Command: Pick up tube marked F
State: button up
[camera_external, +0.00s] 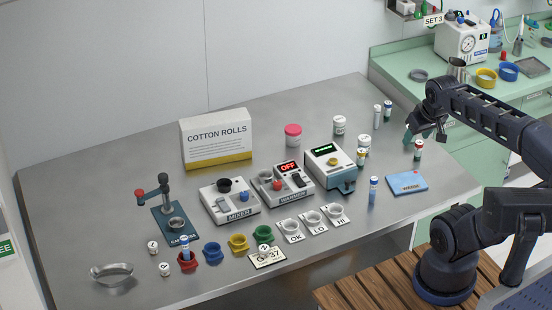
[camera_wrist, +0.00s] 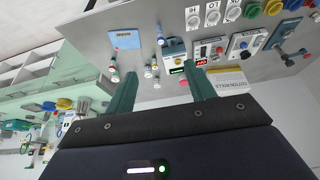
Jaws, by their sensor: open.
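Several small capped tubes stand on the steel table; I cannot read the letter F on any of them. A blue tube (camera_external: 373,190) stands near the front right. A red-and-green tube (camera_external: 418,150) stands at the right edge, near my gripper. A pale tube (camera_external: 377,116) and a dark-capped tube (camera_external: 388,108) stand at the back right. Another blue tube (camera_external: 186,247) sits in the red cup. My gripper (camera_external: 411,136) is raised over the table's right end; its teal fingers are spread and empty in the wrist view (camera_wrist: 160,69), with tubes beyond them.
A mixer (camera_external: 230,207), a warmer (camera_external: 282,184) and a third device (camera_external: 330,166) stand mid-table. A cotton rolls box (camera_external: 216,143), pink jar (camera_external: 293,135), coloured cups and a blue pad (camera_external: 406,182) are around them. A green counter (camera_external: 410,60) lies behind right.

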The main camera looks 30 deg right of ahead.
jog(key=m+g, duration=0.5)
jog(key=m, duration=1)
send_over(419, 142)
notch_tip(419, 142, down, 24)
jog(key=shift+s+f, duration=0.1)
jog(key=shift+f, duration=0.1)
jog(key=shift+d+f+m, duration=0.15)
jog(key=shift+f+m, duration=0.15)
jog(key=shift+f, duration=5.25)
jog(key=c, duration=1)
